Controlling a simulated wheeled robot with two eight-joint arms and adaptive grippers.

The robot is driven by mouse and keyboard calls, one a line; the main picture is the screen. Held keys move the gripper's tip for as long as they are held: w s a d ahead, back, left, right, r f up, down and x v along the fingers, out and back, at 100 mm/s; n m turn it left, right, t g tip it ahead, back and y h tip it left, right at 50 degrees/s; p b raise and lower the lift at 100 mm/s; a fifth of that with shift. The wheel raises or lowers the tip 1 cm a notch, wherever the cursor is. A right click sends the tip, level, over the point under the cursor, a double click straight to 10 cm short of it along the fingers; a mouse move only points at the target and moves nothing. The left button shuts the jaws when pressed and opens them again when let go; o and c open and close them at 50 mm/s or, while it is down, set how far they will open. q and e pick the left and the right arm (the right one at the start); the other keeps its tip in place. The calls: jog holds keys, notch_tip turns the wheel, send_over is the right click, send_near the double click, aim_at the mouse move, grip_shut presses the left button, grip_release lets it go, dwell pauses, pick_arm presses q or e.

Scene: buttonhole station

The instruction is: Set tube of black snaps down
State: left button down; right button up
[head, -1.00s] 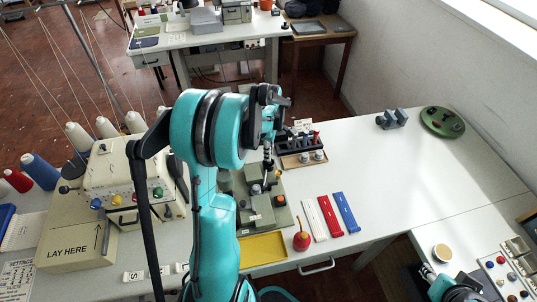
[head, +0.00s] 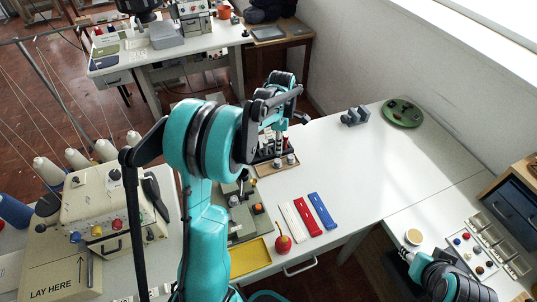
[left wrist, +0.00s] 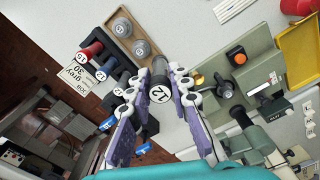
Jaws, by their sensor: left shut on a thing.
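My left gripper (head: 279,128) is shut on a dark tube. In the left wrist view the gripper (left wrist: 160,84) has its purple fingers on both sides of the tube (left wrist: 158,91), whose white end reads 12. In the head view the tube is mostly hidden by the gripper and arm. The tray (head: 264,173) also shows under the gripper in the head view. My right gripper (head: 406,256) is low at the right, its fingers unclear.
A green-grey press (head: 240,207) stands in front of the tray, with a yellow tray (head: 250,257) before it. White, red and blue strips (head: 322,210) and a red round object (head: 283,243) lie to the right.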

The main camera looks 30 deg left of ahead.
pick_arm(q)
jog(key=w+a+f, duration=0.1)
jog(key=w, duration=0.3)
jog(key=b, duration=0.3)
send_near(256, 158)
notch_tip(256, 158, down, 3)
jog(key=shift+r+b, duration=0.1)
jog(key=shift+b, duration=0.7)
jog(key=shift+a, duration=0.1)
jog(key=shift+f, duration=0.3)
jog(key=c, duration=1.4)
grip_release()
